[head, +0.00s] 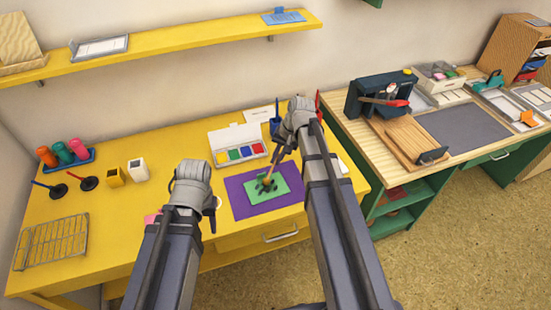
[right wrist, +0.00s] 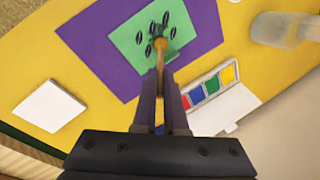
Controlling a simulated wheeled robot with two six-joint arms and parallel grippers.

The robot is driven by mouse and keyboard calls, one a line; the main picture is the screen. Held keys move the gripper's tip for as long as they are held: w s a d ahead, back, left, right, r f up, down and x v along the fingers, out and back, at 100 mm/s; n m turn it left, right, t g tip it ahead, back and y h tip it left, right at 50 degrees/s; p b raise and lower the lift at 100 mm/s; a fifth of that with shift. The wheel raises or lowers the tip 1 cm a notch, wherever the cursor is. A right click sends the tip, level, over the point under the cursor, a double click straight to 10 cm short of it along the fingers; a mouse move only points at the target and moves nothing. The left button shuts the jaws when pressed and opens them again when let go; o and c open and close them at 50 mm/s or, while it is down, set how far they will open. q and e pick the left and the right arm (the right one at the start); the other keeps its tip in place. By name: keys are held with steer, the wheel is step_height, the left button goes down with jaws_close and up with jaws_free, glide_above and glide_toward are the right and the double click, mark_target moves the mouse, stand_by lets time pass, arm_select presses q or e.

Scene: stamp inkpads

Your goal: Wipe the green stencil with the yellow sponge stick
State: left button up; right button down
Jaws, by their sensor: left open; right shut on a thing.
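The green stencil (head: 283,187) with dark leaf-shaped cutouts lies on a purple sheet (head: 240,205) on the yellow table; it also shows in the right wrist view (right wrist: 128,40). My right gripper (head: 276,163) is shut on the yellow sponge stick (right wrist: 160,55) just above the stencil. The stick points down, and its darker tip is over the cutouts near the stencil's edge. It seems to touch the stencil, but contact is hard to tell. My left gripper (head: 192,172) is open and empty left of the purple sheet, its fingers largely hidden by the wrist.
An open paint box (head: 238,143) with coloured pads stands behind the sheet. A blue cup (head: 275,125) is behind my right gripper. Yellow and white pots, stamps, bottles in a blue tray (head: 68,158) and a wire rack (head: 52,241) occupy the table's left.

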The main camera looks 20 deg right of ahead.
steer(key=shift+d, duration=0.45)
steer(key=shift+a, duration=0.2)
steer(key=shift+a, duration=0.55)
steer(key=shift+s+a, duration=0.1)
steer(key=shift+a, duration=0.4)
steer(key=shift+d, duration=0.1)
steer(key=shift+d, duration=0.7)
